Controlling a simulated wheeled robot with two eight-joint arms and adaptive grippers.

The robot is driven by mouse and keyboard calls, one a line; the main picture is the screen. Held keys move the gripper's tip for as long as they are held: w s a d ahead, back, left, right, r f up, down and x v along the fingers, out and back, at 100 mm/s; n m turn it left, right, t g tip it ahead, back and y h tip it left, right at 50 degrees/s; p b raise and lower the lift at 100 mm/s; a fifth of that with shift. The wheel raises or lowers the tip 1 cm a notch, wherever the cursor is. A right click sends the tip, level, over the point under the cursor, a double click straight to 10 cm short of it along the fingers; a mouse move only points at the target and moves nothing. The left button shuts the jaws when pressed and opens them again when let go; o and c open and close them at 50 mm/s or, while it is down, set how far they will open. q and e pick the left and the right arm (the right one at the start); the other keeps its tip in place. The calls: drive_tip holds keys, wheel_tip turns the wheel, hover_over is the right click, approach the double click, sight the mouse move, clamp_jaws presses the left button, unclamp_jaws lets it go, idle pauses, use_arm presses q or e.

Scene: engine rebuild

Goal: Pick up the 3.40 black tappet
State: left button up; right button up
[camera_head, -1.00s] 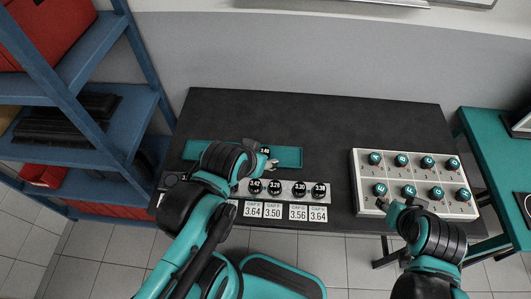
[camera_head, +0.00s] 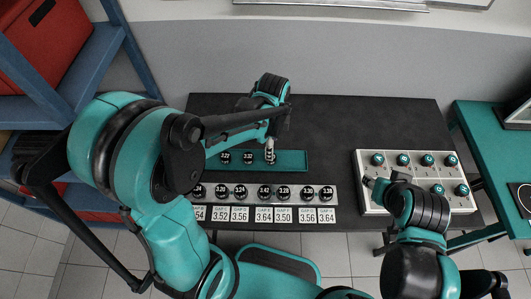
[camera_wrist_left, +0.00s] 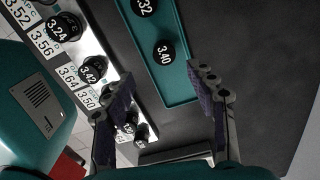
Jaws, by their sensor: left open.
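The 3.40 black tappet (camera_wrist_left: 165,53) sits in the teal tray (camera_wrist_left: 187,89), near its end, in the left wrist view. In the head view my left gripper (camera_head: 270,156) is over the tray's right half and seems to hide this tappet. In the left wrist view, that gripper (camera_wrist_left: 163,103) is open with nothing between its fingers; the tappet appears ahead of the gap between them, apart from both. Another black tappet (camera_wrist_left: 145,6), whose label ends in 32, sits beside it. My right gripper (camera_head: 370,183) is by the white box's left edge; its jaws are unclear.
In front of the teal tray, a light rack (camera_head: 305,193) holds a row of black tappets, with white number cards (camera_head: 264,215) along it. The white box (camera_head: 380,208) with teal-topped parts stands at right. The dark table (camera_head: 330,120) is clear behind the tray.

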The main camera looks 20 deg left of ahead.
use_arm(q)
wheel_tip(320, 180, down, 3)
drive_tip(key=shift+r+b, duration=0.15)
drive_tip(key=shift+b, duration=0.3)
drive_tip(key=f, duration=0.1)
drive_tip(key=f+b, duration=0.1)
drive_tip(key=f, duration=0.1)
drive_tip(key=w+f+b, duration=0.1)
drive_tip(key=f, duration=0.1)
drive_tip(key=shift+a+f, duration=0.1)
drive_tip(key=shift+f, duration=0.15)
drive_tip(key=shift+s+r, duration=0.1)
drive_tip(key=c, duration=1.3)
